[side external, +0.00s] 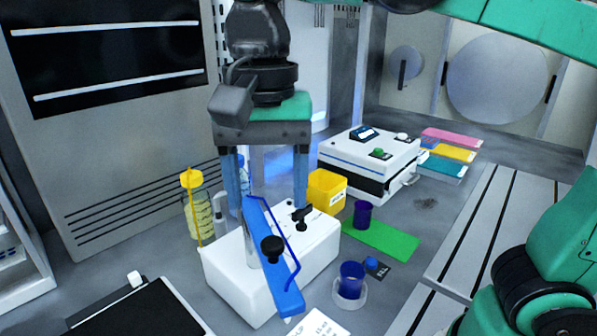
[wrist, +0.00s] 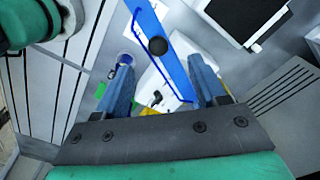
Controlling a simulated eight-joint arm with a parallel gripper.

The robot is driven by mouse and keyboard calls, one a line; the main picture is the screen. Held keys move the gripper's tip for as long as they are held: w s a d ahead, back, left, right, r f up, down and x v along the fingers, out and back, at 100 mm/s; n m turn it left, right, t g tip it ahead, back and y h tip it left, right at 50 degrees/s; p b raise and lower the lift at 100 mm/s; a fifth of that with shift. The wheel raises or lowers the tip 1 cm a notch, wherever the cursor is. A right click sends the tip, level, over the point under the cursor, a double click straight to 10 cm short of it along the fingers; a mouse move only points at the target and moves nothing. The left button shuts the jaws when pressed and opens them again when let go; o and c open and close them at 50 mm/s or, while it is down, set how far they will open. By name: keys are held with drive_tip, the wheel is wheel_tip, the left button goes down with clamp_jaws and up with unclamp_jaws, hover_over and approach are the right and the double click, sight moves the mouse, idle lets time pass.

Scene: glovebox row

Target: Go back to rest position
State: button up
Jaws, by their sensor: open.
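My gripper (side external: 268,205) is green and dark grey with two blue fingers. It is over a white box-shaped device (side external: 222,270) with a long blue bar (side external: 277,273) and a black knob (side external: 272,248) on top. In the wrist view, my gripper (wrist: 165,85) has its fingers wide apart with nothing held between them. The blue bar (wrist: 172,65) and white device (wrist: 160,82) show beyond the fingers. In the side view one finger overlaps the device, and I cannot tell whether it touches.
A yellow container (side external: 326,192), a dark blue cup (side external: 362,214) by a green mat (side external: 385,243), and a blue cup (side external: 350,280) stand to the right. A yellow-capped bottle (side external: 196,205) stands left. A white instrument (side external: 372,155) sits behind.

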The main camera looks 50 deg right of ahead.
drive_tip(key=w+d+f+n+t, duration=0.2)
drive_tip(key=d+f+n+t, duration=0.5)
drive_tip(key=d+f, duration=0.5)
drive_tip(key=shift+w+d+n, duration=0.25)
drive_tip(key=shift+n, duration=0.85)
